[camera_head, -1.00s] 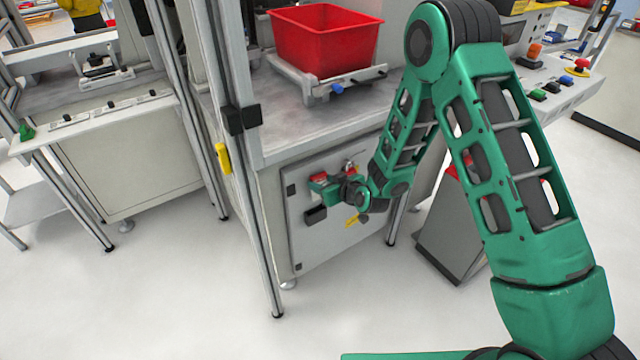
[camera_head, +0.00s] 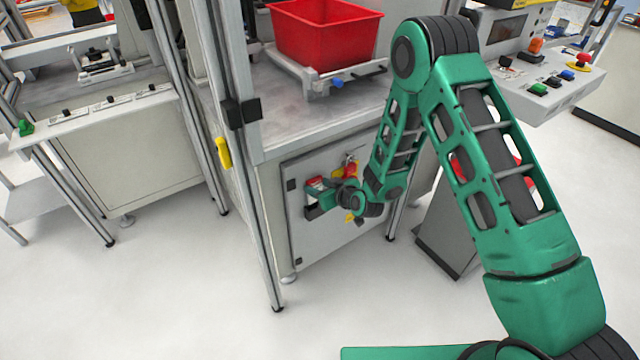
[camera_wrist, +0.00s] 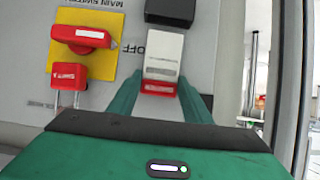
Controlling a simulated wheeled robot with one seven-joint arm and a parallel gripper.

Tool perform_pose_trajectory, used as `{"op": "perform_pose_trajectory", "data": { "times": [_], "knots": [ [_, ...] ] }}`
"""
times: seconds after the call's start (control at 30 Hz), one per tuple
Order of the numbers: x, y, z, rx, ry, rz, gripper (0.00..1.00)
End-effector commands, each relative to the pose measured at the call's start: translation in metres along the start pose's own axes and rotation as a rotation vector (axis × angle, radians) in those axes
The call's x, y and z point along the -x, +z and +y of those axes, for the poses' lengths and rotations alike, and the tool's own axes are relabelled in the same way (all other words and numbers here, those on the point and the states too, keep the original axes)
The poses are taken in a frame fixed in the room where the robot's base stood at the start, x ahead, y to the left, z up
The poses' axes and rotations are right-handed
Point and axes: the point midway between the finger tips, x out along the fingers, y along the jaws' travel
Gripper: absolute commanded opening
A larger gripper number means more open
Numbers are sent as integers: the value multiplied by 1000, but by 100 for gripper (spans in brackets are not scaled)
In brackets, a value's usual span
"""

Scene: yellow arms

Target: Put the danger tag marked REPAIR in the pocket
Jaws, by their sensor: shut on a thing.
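My gripper (camera_wrist: 160,102) is shut on a tag (camera_wrist: 164,55), a white card with a red band, its lettering too small to read. The band end lies between the green fingertips; the white end points at a black pocket (camera_wrist: 170,10) on a grey cabinet door. The white end meets the pocket's edge in the wrist view; I cannot tell whether it is inside. In the head view my gripper (camera_head: 319,196) is at the cabinet door just above the dark pocket (camera_head: 312,213), which it partly hides.
Beside the pocket is a red main switch handle (camera_wrist: 80,33) on a yellow plate, with a red padlock (camera_wrist: 70,76) close by. The wrist picture's lettering is upside down. A metal frame post (camera_head: 262,230) stands left of the door. A red bin (camera_head: 325,35) sits on the table above.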

Motion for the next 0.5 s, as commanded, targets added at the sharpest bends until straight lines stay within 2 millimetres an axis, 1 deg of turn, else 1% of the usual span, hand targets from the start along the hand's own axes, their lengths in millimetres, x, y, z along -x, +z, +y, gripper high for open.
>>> {"op": "perform_pose_trajectory", "data": {
  "times": [0.5],
  "knots": [
    [-13,24,0,0,0,0,20]
  ]
}}
